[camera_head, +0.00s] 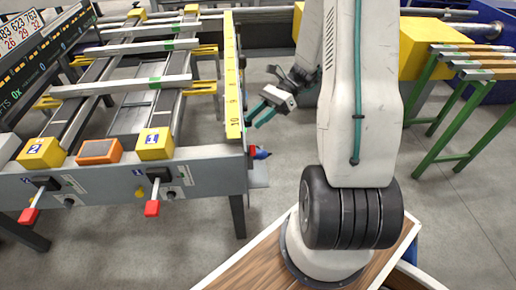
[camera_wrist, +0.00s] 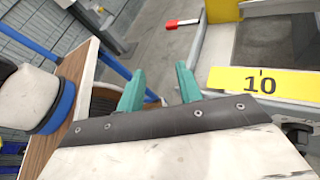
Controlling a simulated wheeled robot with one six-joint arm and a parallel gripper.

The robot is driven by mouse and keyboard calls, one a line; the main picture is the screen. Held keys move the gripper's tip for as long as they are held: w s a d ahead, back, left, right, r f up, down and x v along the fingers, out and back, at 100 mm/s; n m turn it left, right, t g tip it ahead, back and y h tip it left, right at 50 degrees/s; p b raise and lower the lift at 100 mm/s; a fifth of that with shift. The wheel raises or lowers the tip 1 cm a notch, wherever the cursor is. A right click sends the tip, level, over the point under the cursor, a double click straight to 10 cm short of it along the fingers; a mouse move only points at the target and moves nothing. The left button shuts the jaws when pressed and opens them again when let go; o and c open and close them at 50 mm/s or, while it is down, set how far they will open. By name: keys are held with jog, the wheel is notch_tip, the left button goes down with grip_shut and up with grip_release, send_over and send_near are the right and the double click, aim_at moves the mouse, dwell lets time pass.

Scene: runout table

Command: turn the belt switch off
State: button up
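Two levers with red handles stick out of the front panel of the runout table (camera_head: 110,200). One red-handled lever (camera_head: 152,207) is below the yellow block marked 1, the other (camera_head: 30,214) below the block marked 2. I cannot tell which one is the belt switch, or its on or off position. My gripper (camera_head: 257,116) is in the air beside the table's right edge, behind and to the right of lever 1, apart from both levers. In the wrist view its teal fingers (camera_wrist: 159,72) are spread with nothing between them. A red handle (camera_wrist: 182,23) shows beyond them.
A yellow ruler strip (camera_head: 234,80) runs along the table's right edge near my gripper. An orange-framed device (camera_head: 100,151) sits between the yellow blocks. A green-legged stand (camera_head: 440,125) is at right. Grey floor lies open in front of the table.

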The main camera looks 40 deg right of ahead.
jog(key=d+f+m+t+y, duration=0.2)
jog(key=d+f+m+t, duration=0.35)
jog(key=f+m, duration=0.4)
jog(key=m+t, duration=0.3)
jog(key=t, duration=0.1)
send_near(251, 150)
jog(key=x, duration=0.7)
jog(key=shift+w+h, duration=0.4)
jog(key=shift+a+f, duration=0.1)
jog(key=shift+f, duration=0.05)
grip_shut()
